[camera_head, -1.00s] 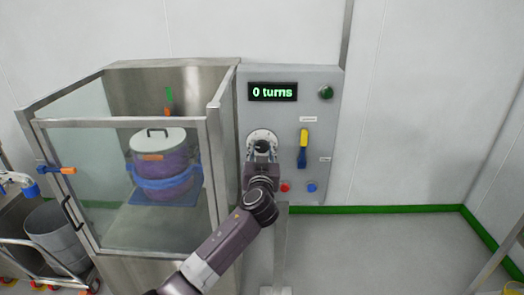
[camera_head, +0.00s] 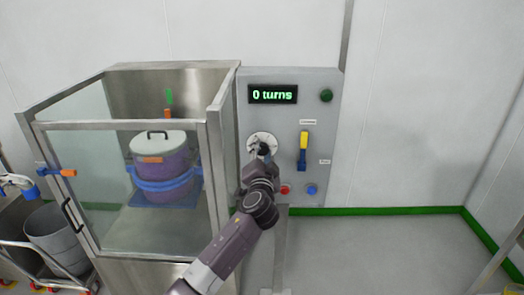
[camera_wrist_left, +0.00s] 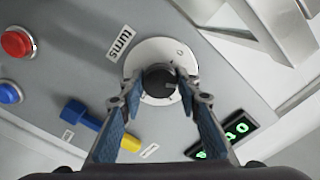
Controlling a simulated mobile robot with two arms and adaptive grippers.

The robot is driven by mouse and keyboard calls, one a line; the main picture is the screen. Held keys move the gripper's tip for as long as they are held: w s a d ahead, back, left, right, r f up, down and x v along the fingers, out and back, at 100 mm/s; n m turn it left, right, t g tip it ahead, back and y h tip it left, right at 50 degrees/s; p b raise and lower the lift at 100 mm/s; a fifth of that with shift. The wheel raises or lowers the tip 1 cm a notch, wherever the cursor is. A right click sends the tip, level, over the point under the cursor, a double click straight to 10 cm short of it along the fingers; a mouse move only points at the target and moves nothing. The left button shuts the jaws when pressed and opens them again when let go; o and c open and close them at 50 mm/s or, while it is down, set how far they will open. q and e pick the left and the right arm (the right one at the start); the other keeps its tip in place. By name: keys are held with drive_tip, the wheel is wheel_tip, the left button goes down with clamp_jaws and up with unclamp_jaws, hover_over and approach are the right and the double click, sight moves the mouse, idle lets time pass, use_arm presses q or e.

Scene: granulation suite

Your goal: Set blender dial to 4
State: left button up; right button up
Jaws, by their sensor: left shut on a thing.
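The blender dial is a dark round knob (camera_wrist_left: 158,80) on a white round plate (camera_head: 262,139), set in the grey control panel (camera_head: 291,222). My left gripper (camera_head: 262,152) reaches it from below. In the left wrist view, the blue fingers of my left gripper (camera_wrist_left: 158,86) are on either side of the knob and shut on it. The fingers hide part of the plate, and I cannot read the dial's setting. The display (camera_head: 273,94) above the dial reads "0 turns" in green. My right gripper is not in view.
A yellow and blue lever (camera_head: 303,150), a red button (camera_head: 285,190), a blue button (camera_head: 311,190) and a green button (camera_head: 326,96) are on the panel. Left of it, a glazed enclosure (camera_head: 160,124) holds a lidded drum (camera_head: 160,168). Floor to the right is clear.

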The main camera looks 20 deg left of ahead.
use_arm(q)
drive_tip(key=shift+m, duration=0.3)
drive_tip(key=o, duration=1.2)
drive_tip(key=v, duration=1.2)
